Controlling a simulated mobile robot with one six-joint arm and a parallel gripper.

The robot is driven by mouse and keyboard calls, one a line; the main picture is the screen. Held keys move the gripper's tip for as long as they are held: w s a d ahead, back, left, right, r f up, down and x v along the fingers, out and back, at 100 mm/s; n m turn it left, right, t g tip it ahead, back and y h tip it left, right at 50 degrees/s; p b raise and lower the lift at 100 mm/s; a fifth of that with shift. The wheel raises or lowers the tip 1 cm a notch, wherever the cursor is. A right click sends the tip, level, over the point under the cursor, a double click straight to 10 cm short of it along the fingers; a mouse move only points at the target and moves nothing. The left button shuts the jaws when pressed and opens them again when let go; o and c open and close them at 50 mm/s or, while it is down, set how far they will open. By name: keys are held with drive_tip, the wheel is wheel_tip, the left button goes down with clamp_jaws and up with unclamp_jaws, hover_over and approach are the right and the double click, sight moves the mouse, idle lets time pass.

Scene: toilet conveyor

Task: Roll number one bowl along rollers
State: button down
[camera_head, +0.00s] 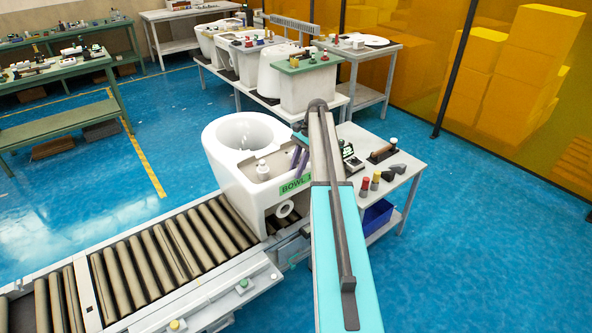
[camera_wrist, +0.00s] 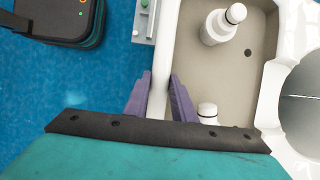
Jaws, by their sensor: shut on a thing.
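A white toilet bowl (camera_head: 228,172) stands upright at the far end of the roller conveyor. Its green label (camera_head: 292,187) reads "BOWL", and the rest is hidden behind my arm. My gripper (camera_head: 299,158) is at the bowl's rear right edge. In the wrist view the purple fingers of my gripper (camera_wrist: 158,95) sit on both sides of the thin white rim wall of the bowl (camera_wrist: 164,50), shut on it. White bottle-like fittings (camera_wrist: 222,26) stand in the bowl's beige rear recess. The brown rollers (camera_head: 150,255) run from the bowl toward the lower left.
The rollers left of the bowl are bare. Buttons (camera_head: 243,283) line the conveyor's near rail. A side table (camera_head: 398,180) with small tools stands right of the bowl. More white bowls and a table (camera_head: 240,85) stand behind. Blue floor is open at left and right.

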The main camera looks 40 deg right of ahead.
drive_tip(key=shift+s+d, duration=0.2)
drive_tip(key=shift+s, duration=0.05)
drive_tip(key=c, duration=1.5)
unclamp_jaws()
drive_tip(key=shift+w+a, duration=0.2)
drive_tip(key=shift+v, duration=6.95)
drive_tip(key=s+r+p, duration=0.1)
drive_tip(key=s+p, duration=0.1)
drive_tip(key=s, duration=0.4)
drive_tip(key=s+r+p, duration=0.1)
drive_tip(key=s+p, duration=0.1)
drive_tip(key=s, duration=0.4)
drive_tip(key=s+r+p, duration=0.1)
drive_tip(key=s, duration=0.5)
drive_tip(key=shift+p, duration=0.4)
